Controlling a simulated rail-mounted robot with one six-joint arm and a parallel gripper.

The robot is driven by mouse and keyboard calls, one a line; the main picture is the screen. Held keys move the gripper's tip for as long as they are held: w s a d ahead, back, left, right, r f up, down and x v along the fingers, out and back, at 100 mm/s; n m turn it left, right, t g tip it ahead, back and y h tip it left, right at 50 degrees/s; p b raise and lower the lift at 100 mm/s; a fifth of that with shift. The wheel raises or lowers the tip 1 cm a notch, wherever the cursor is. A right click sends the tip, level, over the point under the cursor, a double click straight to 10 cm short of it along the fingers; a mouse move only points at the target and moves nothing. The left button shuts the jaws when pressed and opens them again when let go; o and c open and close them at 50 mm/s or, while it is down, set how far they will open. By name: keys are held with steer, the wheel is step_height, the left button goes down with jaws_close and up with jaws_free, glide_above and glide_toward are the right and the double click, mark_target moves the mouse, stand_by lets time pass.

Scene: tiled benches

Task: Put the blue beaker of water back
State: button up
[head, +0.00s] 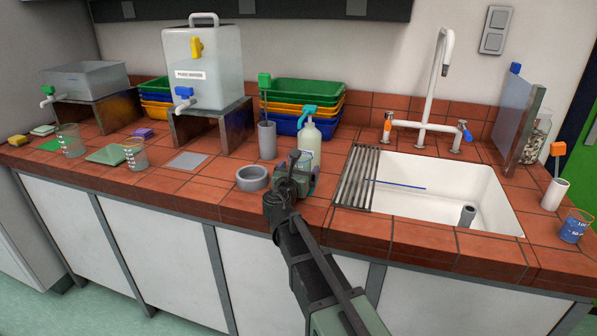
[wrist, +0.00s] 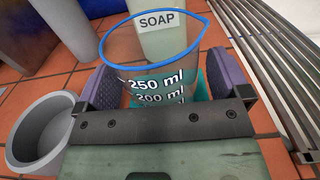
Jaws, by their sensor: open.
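In the wrist view a clear beaker with a blue rim (wrist: 150,62) and white 250 ml and 200 ml marks stands between the two jaws of my gripper (wrist: 168,88). The jaws are open on either side of it; whether they touch it I cannot tell. Its base and water level are hidden. In the head view my gripper (head: 300,172) is low over the tiles, just in front of the soap bottle (head: 309,146), and largely hides this beaker. A smaller beaker with blue contents (head: 573,228) stands at the far right bench corner.
A grey ring-shaped dish (head: 252,178) is left of my gripper. A metal drain rack (head: 357,180) and white sink (head: 470,195) are to the right. A grey cup (head: 267,140) stands behind. Two beakers, one clear (head: 135,154), one farther left (head: 70,141), stand on the left.

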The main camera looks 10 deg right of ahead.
steer(key=shift+s+a+r, duration=0.1)
steer(key=shift+s+r, duration=0.05)
steer(key=shift+r, duration=0.05)
steer(key=v, duration=1.1)
steer(key=shift+s+a, duration=0.15)
steer(key=shift+s, duration=0.15)
